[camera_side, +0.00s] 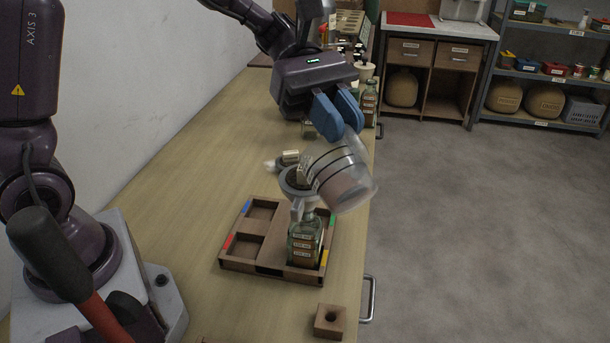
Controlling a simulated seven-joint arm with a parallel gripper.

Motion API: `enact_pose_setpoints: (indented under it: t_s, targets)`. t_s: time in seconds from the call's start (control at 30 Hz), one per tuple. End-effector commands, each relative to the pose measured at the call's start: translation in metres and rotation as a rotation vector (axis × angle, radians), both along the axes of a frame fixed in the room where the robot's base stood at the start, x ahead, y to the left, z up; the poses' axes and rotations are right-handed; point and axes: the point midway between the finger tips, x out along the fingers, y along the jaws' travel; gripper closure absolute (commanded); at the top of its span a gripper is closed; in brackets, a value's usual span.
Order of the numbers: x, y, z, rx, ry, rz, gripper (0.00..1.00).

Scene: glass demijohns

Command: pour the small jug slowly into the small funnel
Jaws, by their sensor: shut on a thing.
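My gripper (340,115), with blue fingers, is shut on the small jug (342,178). The jug is clear with dark bands and is held tilted in the air above the tray's right side. The small funnel (292,184) is grey and sits at the neck of a greenish glass bottle (305,243) with labels. The jug's left part overlaps the funnel in the picture and hides some of it. I cannot tell whether they touch or whether liquid is flowing. The bottle stands upright in the right front compartment of a wooden tray (236,264).
The tray's left compartments look empty. A small wooden block with a hole (329,321) lies in front of the tray. Small pale items (284,160) lie behind the funnel. A glass bottle (369,104) stands farther back. The bench's (185,190) left side is clear.

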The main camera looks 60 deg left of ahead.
Motion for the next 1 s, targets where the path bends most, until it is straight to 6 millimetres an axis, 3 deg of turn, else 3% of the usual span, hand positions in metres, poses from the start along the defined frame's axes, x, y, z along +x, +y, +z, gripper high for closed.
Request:
enact_pose_setpoints:
  t_s: [0.1, 0.2, 0.57, 1.0]
  targets:
    - [-0.003, -0.028, -0.012, 0.235, -0.03, -0.015, 1.0]
    - [-0.002, -0.038, -0.027, 0.395, -0.03, -0.006, 1.0]
    - [-0.002, -0.049, -0.038, 0.507, -0.035, -0.004, 1.0]
    - [-0.005, -0.089, -0.081, 0.769, -0.052, -0.006, 1.0]
